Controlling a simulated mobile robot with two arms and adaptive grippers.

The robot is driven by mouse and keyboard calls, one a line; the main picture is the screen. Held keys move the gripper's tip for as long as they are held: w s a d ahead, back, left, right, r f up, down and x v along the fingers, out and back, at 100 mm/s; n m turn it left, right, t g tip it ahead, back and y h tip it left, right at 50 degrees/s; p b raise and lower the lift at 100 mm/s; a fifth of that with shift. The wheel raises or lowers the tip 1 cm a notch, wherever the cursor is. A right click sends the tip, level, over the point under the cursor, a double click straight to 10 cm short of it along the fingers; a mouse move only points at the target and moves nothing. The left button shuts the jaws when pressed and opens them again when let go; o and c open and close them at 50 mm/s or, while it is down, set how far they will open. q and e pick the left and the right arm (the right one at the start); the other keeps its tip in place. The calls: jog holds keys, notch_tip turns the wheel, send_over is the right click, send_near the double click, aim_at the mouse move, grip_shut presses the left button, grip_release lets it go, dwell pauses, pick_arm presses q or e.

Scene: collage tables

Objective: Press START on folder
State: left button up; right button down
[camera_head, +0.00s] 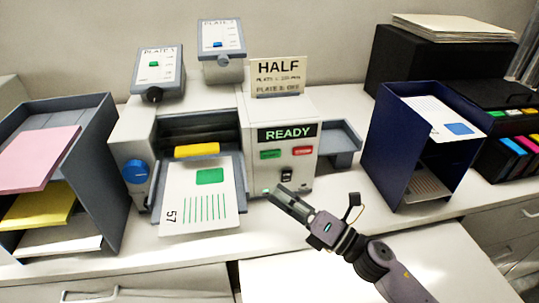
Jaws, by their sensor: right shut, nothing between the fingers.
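The folder (253,165) is a light grey machine on the counter in the middle of the head view. Its front panel has a dark display (288,133) reading READY in green. Below the display are a green button (270,154) on the left and a red button (303,151) on the right; their lettering is too small to read. A printed sheet (200,208) marked 57 lies on the folder's front tray. My right gripper (277,193) is shut and empty, in front of the folder's panel and below the buttons. My left gripper is out of view.
A shelf tray with pink paper (35,157) and yellow paper (40,209) stands at left. A dark blue rack (395,165) with printed sheets stands at right, near a black box (425,60). A HALF sign (279,74) stands on the folder. A blue knob (135,171) is on its left side.

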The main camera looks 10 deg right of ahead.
aim_at(271, 154)
jog(key=w+b, duration=0.1)
jog(key=w, duration=0.8)
dwell(1.5)
jog(key=shift+w, duration=0.35)
